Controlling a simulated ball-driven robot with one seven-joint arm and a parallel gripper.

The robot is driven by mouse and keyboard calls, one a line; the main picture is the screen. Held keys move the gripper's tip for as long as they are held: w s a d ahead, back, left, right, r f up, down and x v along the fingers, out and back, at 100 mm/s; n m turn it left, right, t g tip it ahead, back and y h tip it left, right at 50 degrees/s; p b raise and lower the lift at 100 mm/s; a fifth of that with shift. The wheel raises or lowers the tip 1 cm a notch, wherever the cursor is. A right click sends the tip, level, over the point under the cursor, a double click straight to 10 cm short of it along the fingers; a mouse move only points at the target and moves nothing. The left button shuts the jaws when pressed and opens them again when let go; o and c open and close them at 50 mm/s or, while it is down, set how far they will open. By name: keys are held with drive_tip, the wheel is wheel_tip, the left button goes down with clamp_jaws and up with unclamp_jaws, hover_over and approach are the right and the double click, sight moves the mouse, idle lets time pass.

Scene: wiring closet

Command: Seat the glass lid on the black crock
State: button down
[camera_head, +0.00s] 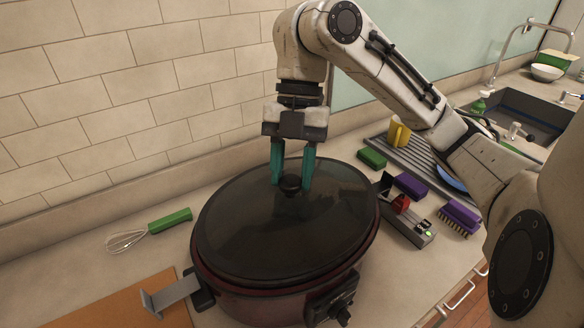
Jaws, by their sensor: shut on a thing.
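The glass lid (275,235) is a dark, see-through oval with a black knob (290,184). It lies over the top of the crock (255,303), an oval pot with a dark reddish body, a black side handle and a control dial at the front. The lid covers most of the opening and looks roughly level. I cannot tell whether its edge rests on the rim all round or hovers slightly above. My gripper (291,178) points down from above with its teal fingers on either side of the knob, shut on the lid. The far rim is hidden by the lid.
A whisk (150,231) with a green handle lies left on the counter. A brown board (120,308) and a metal bracket (172,294) are front left. Right are a grey device (408,220), purple brushes (460,215), a green sponge (372,158), a yellow mug (398,133) and the sink (525,112).

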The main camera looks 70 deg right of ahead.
drive_tip(key=shift+f, duration=0.3)
drive_tip(key=c, duration=1)
unclamp_jaws()
drive_tip(key=shift+o, duration=0.3)
drive_tip(key=o, duration=0.5)
drive_tip(key=shift+o, duration=0.2)
drive_tip(key=p+v, duration=0.5)
drive_tip(key=v, duration=0.3)
drive_tip(key=shift+p, duration=0.3)
drive_tip(key=shift+f, duration=0.1)
